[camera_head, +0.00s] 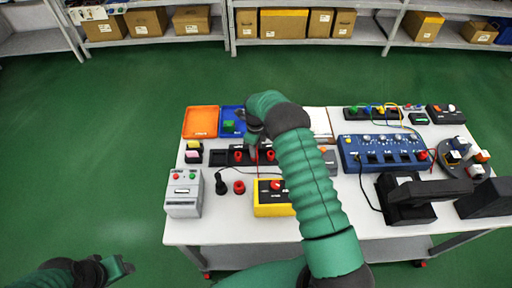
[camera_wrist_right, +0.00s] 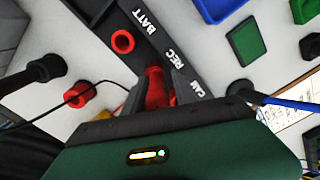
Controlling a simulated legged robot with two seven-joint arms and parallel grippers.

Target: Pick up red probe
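A red probe (camera_wrist_right: 155,88) stands at the dark panel (camera_wrist_right: 185,45) marked BATT and REC CAM. In the wrist view my right gripper (camera_wrist_right: 158,86) has one dark finger on each side of it. The fingertips are close to the red body, and whether they press on it cannot be told. In the head view my right gripper (camera_head: 256,138) is over the dark panel (camera_head: 218,158), and my arm hides part of it. My left gripper (camera_head: 122,267) is low at the left, away from the table, and its finger gap is unclear.
On the white table (camera_head: 185,232) are an orange tray (camera_head: 201,121), a grey box (camera_head: 183,194), a yellow box (camera_head: 268,208) and a blue instrument (camera_head: 385,152). In the wrist view a red plug (camera_wrist_right: 80,94) with a black cable and a black plug (camera_wrist_right: 45,68) are at left.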

